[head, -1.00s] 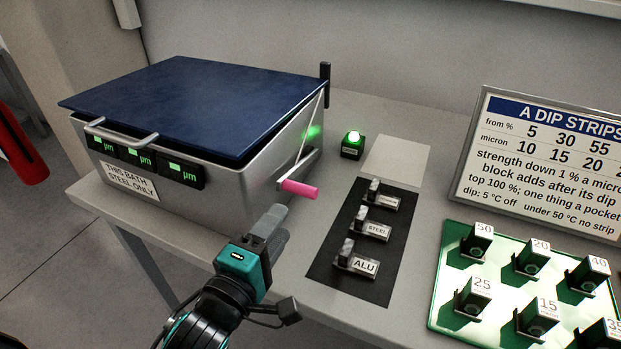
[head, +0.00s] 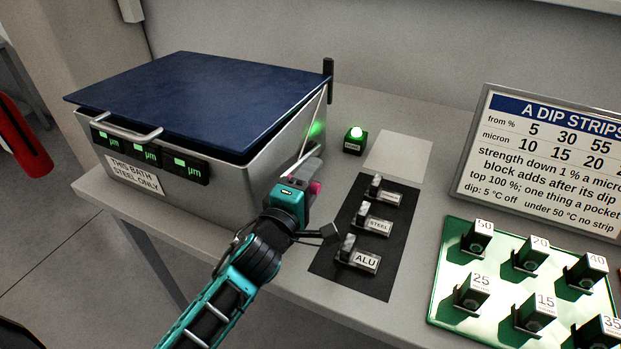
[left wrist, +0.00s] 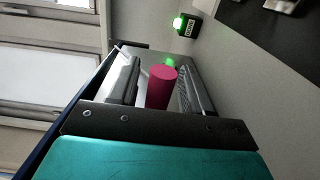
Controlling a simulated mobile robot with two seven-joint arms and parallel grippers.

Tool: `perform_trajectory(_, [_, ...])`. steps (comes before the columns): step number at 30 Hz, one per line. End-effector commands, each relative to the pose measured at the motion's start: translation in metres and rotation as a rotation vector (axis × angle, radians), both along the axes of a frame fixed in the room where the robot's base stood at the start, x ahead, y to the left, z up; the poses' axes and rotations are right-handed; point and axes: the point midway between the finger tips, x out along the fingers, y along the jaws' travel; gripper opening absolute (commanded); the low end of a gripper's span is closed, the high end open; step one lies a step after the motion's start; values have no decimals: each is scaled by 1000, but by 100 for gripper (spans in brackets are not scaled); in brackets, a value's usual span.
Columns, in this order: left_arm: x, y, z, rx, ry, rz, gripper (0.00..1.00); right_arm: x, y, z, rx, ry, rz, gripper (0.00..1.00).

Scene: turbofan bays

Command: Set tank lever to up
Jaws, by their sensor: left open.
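The tank (head: 225,150) is a grey metal bath with a dark blue lid (head: 200,95), standing on the bench. Its lever has a pink handle (head: 315,187) on the tank's right side, mostly hidden by my gripper in the head view. In the left wrist view the pink handle (left wrist: 161,87) stands between the two fingers, with a gap seeming to show beside it. My left gripper (head: 304,172) is open around the handle; it also shows in the left wrist view (left wrist: 158,88). Whether the fingers touch the handle I cannot tell. My right gripper is not in view.
A lit green button (head: 354,140) stands behind the lever on the right. A black mat (head: 345,272) with labelled blocks, one marked ALU (head: 365,262), lies right of my arm. A green tray (head: 445,312) with numbered holders and a sign (head: 545,160) are farther right.

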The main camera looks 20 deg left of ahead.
Motion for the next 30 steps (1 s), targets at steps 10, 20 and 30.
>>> perform_trajectory(10, [0, 0, 0, 1, 0, 0, 38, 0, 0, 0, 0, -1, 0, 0])
perform_trajectory(20, [0, 0, -1, 1, 2, 0, 6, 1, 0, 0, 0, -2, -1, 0])
perform_trajectory(30, [0, 0, -2, 1, 5, 0, 0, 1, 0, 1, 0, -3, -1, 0])
